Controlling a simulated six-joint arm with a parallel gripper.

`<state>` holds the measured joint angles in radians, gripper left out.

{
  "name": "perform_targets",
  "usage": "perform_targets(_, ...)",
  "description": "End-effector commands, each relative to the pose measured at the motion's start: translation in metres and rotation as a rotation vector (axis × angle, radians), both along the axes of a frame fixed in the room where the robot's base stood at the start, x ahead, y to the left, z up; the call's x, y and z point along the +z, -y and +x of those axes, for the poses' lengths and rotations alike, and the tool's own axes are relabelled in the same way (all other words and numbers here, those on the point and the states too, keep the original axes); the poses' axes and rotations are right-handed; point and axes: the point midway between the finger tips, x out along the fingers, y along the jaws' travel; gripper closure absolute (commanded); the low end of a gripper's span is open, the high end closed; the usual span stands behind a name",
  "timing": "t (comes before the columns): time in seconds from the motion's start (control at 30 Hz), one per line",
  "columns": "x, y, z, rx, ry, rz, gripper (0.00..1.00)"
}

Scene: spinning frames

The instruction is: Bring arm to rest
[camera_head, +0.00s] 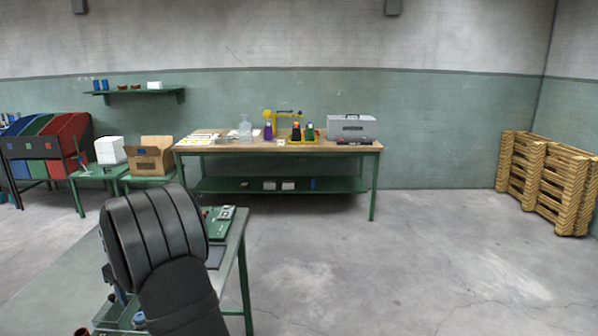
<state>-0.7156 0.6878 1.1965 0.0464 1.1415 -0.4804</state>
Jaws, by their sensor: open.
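My dark, ribbed arm (155,238) rises in the lower left of the head view, in front of a grey-topped table with green legs (232,240). The arm hides much of this table. My gripper cannot be made out; the arm or the picture edge hides it. I see nothing held.
A green device (218,222) lies on the near table. Behind stands a long workbench (290,149) with bottles and a grey case (351,127). A cardboard box (149,158) and coloured bins (50,140) are at left, pallets (545,185) at right. The floor at right is clear.

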Motion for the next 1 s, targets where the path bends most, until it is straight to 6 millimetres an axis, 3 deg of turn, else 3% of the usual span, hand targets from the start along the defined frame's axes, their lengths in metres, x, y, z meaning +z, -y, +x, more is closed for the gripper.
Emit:
perform_targets(0.43,-0.091,-0.008,0.004,0.000,-0.003,-0.002,0.49)
perform_targets(0.5,-0.068,-0.009,0.005,0.001,0.005,0.004,0.49)
perform_targets(0.67,-0.036,-0.009,0.005,0.000,0.004,0.004,0.49)
perform_targets(1.0,0.001,0.048,0.015,-0.003,0.002,0.001,0.49)
